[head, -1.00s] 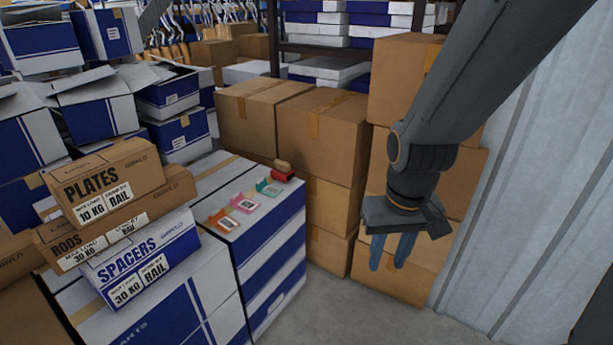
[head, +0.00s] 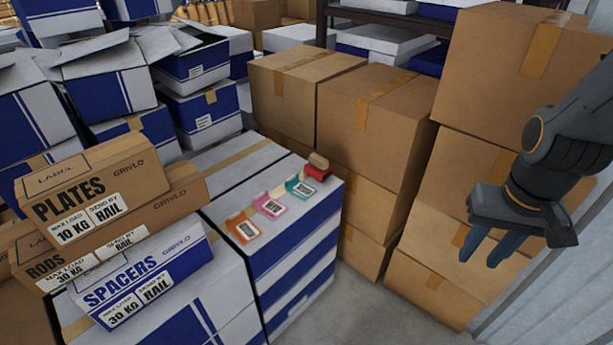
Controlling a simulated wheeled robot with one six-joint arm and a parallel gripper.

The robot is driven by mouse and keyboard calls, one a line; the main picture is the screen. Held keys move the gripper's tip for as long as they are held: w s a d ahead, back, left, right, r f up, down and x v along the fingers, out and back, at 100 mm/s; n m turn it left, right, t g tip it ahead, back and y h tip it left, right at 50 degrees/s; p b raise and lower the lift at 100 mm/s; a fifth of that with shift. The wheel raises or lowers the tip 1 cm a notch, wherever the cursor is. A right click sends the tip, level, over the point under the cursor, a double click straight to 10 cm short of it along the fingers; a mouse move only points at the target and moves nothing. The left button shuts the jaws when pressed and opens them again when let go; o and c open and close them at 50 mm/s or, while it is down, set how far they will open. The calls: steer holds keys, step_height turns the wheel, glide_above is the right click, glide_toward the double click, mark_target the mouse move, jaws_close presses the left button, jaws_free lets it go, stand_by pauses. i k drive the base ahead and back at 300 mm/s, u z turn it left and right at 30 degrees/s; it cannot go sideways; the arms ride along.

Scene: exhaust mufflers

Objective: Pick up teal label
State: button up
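The teal label (head: 302,188) lies flat on top of the blue-and-white box stack (head: 290,250), near its right edge. My gripper (head: 480,252) hangs at the right of the head view, well to the right of the teal label and in front of brown cartons. Its two blue-grey fingers point down with a gap between them, and nothing shows between them.
Cartons marked PLATES (head: 95,188), RODS (head: 90,262) and SPACERS (head: 145,275) are stacked at the left. Tall brown cartons (head: 375,120) stand behind and right of the labels. A strip of bare floor (head: 385,318) shows at the front.

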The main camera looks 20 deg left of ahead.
mark_target(294, 186)
steer(key=u, duration=0.2)
steer(key=i, duration=0.7)
steer(key=u, duration=0.85)
steer(key=i, duration=0.5)
steer(key=u, duration=0.5)
